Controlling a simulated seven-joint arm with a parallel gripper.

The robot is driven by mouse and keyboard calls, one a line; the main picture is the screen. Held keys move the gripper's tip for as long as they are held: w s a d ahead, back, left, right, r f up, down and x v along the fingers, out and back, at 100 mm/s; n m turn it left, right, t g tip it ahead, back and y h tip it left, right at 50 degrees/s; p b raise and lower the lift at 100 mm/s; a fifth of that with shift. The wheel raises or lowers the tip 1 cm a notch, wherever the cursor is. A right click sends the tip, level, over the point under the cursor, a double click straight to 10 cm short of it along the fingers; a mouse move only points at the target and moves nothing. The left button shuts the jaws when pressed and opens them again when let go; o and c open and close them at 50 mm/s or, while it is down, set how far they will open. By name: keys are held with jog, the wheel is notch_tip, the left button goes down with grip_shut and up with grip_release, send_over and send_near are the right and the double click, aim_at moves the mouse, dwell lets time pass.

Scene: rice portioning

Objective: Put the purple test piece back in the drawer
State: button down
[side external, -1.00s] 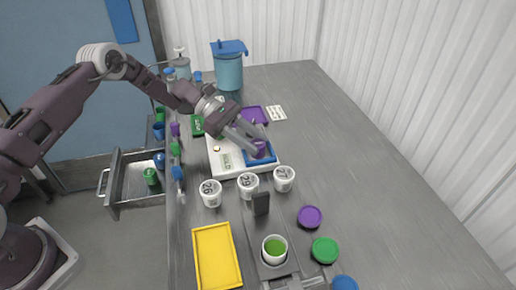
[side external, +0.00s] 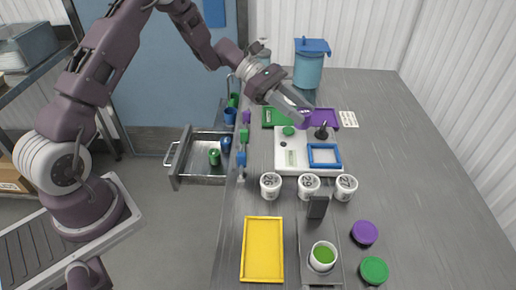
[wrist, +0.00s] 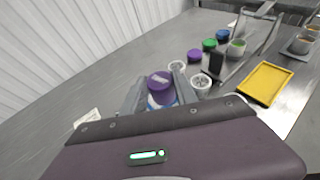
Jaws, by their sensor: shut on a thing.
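My gripper (side external: 303,112) is shut on the purple test piece (wrist: 160,82), a short purple cylinder with a pale mark on top. In the wrist view the piece sits between the two fingers. In the side view it shows only partly (side external: 304,118) at the fingertips, above the back of the white instrument. The drawer (side external: 203,179) is pulled open at the left side of the bench, below and left of my gripper. It holds a green cylinder (side external: 214,158) and a blue one (side external: 226,144).
The white instrument (side external: 288,142) has an empty blue-framed square (side external: 325,147). White numbered jars (side external: 308,187), a yellow tray (side external: 247,260) and a green-filled cup (side external: 323,257) stand in front. Small coloured pieces (side external: 244,134) line the bench's left edge.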

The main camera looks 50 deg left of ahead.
jog(key=s+a+f+n+t+y, duration=0.1)
jog(key=s+a+n+t+y, duration=0.2)
jog(key=s+a+n+t, duration=0.45)
jog(key=w+d+f+m+g, duration=0.1)
jog(key=w+d, duration=0.2)
jog(key=w+d+m+g+h, duration=0.1)
jog(key=w+d+m, duration=0.1)
jog(key=w+d, duration=0.1)
jog(key=w+d+f+m+g, duration=0.1)
jog(key=w+d+g, duration=0.1)
jog(key=w, duration=0.1)
jog(key=shift+d+f+m+h, duration=0.25)
jog(key=shift+d+f+h, duration=0.1)
jog(key=shift+d+h, duration=0.05)
jog(key=r+g, duration=0.1)
jog(key=r, duration=0.1)
send_over(360, 175)
jog(key=shift+m, duration=0.4)
notch_tip(360, 175, down, 10)
jog(key=shift+d+f, duration=0.1)
jog(key=shift+f, duration=0.05)
jog(key=shift+f, duration=0.1)
jog(key=c, duration=1)
grip_release()
jog(key=shift+o, duration=0.2)
